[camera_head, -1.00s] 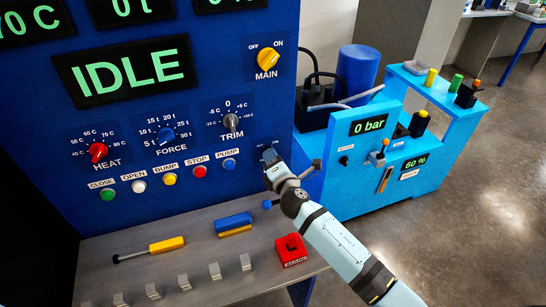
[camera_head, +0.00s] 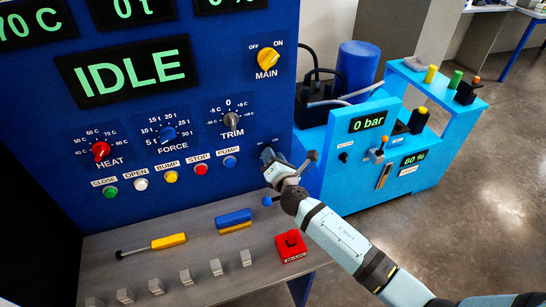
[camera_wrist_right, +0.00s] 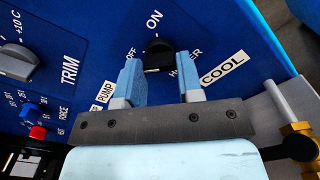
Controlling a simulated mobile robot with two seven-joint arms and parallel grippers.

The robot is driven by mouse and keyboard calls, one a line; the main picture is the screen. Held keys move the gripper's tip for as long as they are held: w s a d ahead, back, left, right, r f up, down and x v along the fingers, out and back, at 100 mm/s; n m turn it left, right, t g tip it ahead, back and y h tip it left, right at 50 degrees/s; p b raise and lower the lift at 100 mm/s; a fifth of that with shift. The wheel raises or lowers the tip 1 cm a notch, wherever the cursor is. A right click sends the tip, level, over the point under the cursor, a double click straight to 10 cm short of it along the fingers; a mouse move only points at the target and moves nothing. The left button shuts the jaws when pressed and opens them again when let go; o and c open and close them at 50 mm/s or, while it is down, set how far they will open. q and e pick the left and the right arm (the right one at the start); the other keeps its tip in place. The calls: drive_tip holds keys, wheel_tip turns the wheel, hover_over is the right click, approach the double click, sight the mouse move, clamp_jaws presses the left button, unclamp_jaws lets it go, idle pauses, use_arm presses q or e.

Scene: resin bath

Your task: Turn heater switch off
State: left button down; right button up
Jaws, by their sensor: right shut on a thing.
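The heater switch (camera_wrist_right: 157,48) is a small black knob on the blue panel, with OFF, ON and HEATER labels around it in the right wrist view. My right gripper (camera_wrist_right: 160,66) has its two blue fingers on either side of this knob and is shut on it. The HEATER label is partly covered by a finger. In the head view my right gripper (camera_head: 269,157) is at the panel's lower right edge and hides most of the switch. The exact angle of the knob is hard to tell. My left gripper is not in view.
The panel (camera_head: 215,75) carries a red HEAT knob (camera_head: 101,150), a TRIM knob (camera_head: 231,119), a yellow MAIN switch (camera_head: 268,58) and several push buttons. Below, a grey shelf (camera_head: 130,232) holds tools and a red block (camera_head: 291,246). A light-blue machine (camera_head: 345,180) stands at the right.

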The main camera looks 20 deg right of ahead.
drive_tip(key=o, duration=0.9)
drive_tip(key=shift+o, duration=0.2)
drive_tip(key=s+b, duration=0.1)
drive_tip(key=s, duration=1.3)
drive_tip(key=shift+d, duration=0.25)
